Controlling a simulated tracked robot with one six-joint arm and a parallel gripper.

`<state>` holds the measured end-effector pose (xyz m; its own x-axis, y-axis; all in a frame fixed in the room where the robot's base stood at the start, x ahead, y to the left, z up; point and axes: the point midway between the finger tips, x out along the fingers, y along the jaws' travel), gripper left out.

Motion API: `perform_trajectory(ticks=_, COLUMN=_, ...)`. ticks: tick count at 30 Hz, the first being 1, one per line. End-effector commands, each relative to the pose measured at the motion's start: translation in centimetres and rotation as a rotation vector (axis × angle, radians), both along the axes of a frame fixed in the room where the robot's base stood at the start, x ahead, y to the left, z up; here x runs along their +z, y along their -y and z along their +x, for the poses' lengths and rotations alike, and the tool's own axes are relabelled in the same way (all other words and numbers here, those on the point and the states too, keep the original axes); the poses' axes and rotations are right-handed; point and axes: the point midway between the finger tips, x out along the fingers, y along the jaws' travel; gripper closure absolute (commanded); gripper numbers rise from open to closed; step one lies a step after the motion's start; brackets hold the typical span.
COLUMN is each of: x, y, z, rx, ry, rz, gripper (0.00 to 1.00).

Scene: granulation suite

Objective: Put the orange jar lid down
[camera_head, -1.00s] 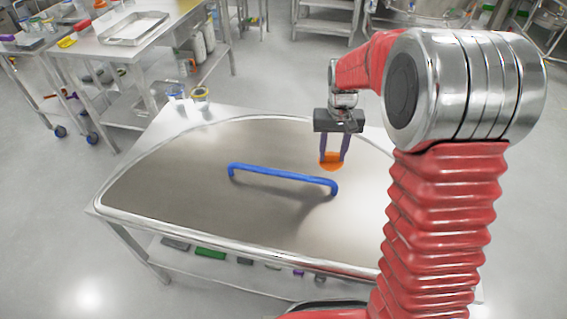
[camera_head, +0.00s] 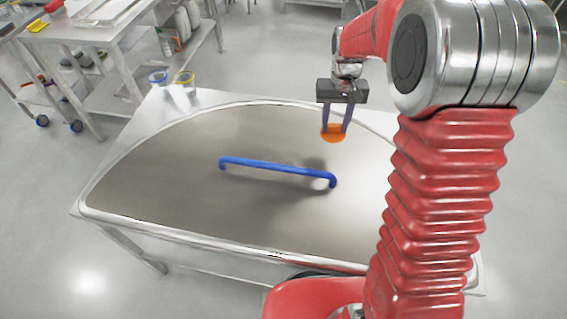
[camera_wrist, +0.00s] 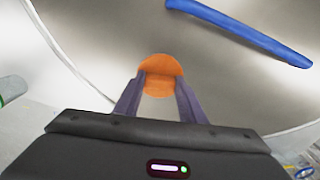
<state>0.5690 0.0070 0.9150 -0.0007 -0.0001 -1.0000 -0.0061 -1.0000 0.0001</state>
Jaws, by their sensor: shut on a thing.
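The orange jar lid (camera_head: 333,133) is a small orange disc held between the fingertips of my gripper (camera_head: 335,124). In the wrist view the lid (camera_wrist: 160,76) shows between the two dark purple fingers of my gripper (camera_wrist: 160,86). The gripper is shut on the lid and holds it over the right part of a big metal cover with a rounded edge (camera_head: 170,190). A shadow lies on the cover below and left of the lid. The gap between lid and cover is hard to judge.
A blue bar handle (camera_head: 275,167) stands up from the cover, left of the gripper; it also shows in the wrist view (camera_wrist: 240,30). Two jars with blue and yellow rims (camera_head: 184,80) stand at the table's back left corner. A steel table (camera_head: 85,32) stands behind at left.

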Motion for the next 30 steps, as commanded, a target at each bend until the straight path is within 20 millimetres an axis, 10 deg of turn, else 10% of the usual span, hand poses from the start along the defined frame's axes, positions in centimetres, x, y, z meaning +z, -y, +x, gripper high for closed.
perform_trajectory(ticks=8, x=-0.1, y=4.3, z=1.3, rx=-0.030, ry=0.001, rz=0.000, gripper=0.85)
perform_trajectory(ticks=24, x=-0.8, y=25.9, z=1.8, rx=-0.164, ry=0.000, rz=0.000, gripper=0.85)
perform_trajectory(ticks=30, x=-0.9, y=30.2, z=0.8, rx=-0.185, ry=0.000, rz=0.000, gripper=0.85)
